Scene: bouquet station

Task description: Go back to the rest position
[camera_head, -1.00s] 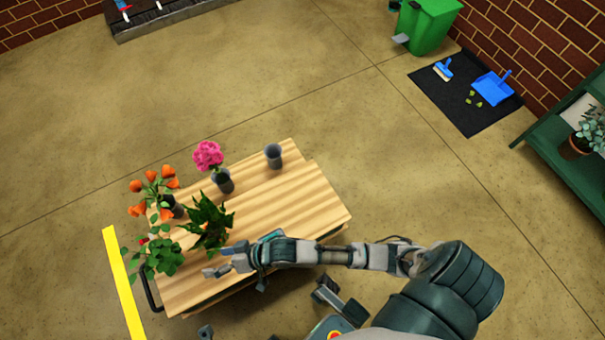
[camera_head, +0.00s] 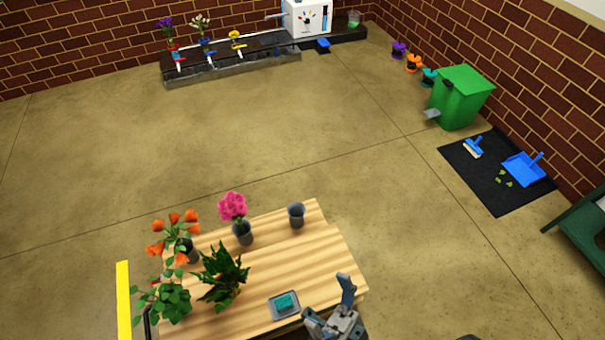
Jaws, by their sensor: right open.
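My right gripper (camera_head: 327,305) is at the bottom of the view, over the front right part of the wooden table (camera_head: 300,255). Its fingers are apart and nothing shows between them. It is just right of a small grey tray (camera_head: 284,306) with a teal block (camera_head: 284,300) in it. Most of my right arm is out of the picture. My left gripper is not in the view.
On the table stand a pink flower (camera_head: 233,207) in a dark vase, an empty grey cup (camera_head: 296,215), orange flowers (camera_head: 172,232) and leafy green plants (camera_head: 222,275). A green bin (camera_head: 460,97) and black mat (camera_head: 490,172) lie right. The floor beyond the table is clear.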

